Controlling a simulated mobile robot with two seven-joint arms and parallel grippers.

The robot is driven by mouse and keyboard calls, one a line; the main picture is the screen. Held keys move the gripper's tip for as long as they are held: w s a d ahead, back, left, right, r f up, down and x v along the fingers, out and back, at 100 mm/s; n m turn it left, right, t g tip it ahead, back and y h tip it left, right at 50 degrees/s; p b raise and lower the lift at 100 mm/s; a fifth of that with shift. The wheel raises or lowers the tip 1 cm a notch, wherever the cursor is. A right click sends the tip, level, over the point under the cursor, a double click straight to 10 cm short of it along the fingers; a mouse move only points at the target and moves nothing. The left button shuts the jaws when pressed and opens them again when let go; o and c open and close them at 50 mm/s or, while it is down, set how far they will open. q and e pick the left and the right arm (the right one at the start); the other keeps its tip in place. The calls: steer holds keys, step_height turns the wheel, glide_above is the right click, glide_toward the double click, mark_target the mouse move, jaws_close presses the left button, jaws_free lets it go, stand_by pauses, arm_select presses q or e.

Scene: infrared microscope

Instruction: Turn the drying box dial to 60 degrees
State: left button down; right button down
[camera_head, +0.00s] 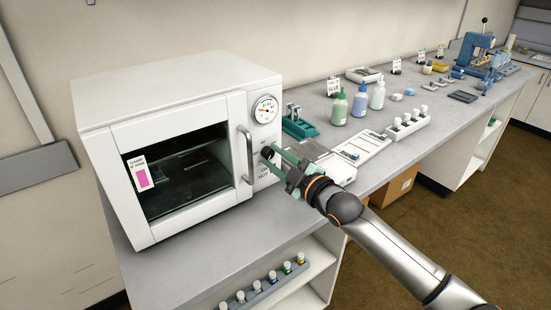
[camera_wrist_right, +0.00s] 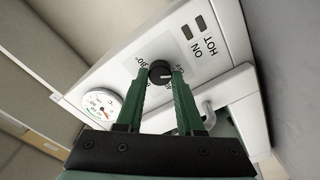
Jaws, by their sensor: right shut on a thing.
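The white drying box (camera_head: 180,90) stands at the left end of the bench, with a dark window in its closed door. Its black dial (camera_head: 267,153) sits on the right front panel below a round gauge (camera_head: 265,109). My right gripper (camera_head: 272,157) is at the dial. In the right wrist view the green fingers (camera_wrist_right: 164,82) are shut on the black dial (camera_wrist_right: 160,71), one on each side. A white pointer mark on the dial points roughly right in that view. The scale figures around it are too small to read surely. My left gripper is not in view.
The door handle (camera_head: 247,156) stands out just left of the dial. ON and HOT labels (camera_wrist_right: 195,39) are on the panel. Bottles (camera_head: 359,101), a white vial rack (camera_head: 407,125) and a flat tray (camera_head: 361,148) stand on the bench to the right.

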steer(key=shift+m, duration=0.3)
steer(key=m+p, duration=0.1)
steer(key=m, duration=0.1)
steer(key=shift+m, duration=0.3)
steer(key=m, duration=0.4)
steer(key=shift+m+p, duration=0.3)
steer(key=shift+m, duration=0.1)
steer(key=m, duration=0.5)
steer(key=shift+m, duration=0.3)
steer(key=m, duration=0.4)
steer(key=shift+f+m+t, duration=0.1)
steer(key=shift+m+t, duration=0.2)
steer(key=m+p, duration=0.1)
steer(key=m, duration=0.3)
steer(key=shift+a+m, duration=0.1)
steer(key=shift+m, duration=0.2)
steer(key=m+p, duration=0.1)
steer(key=m, duration=0.4)
steer(key=shift+m+h, duration=0.3)
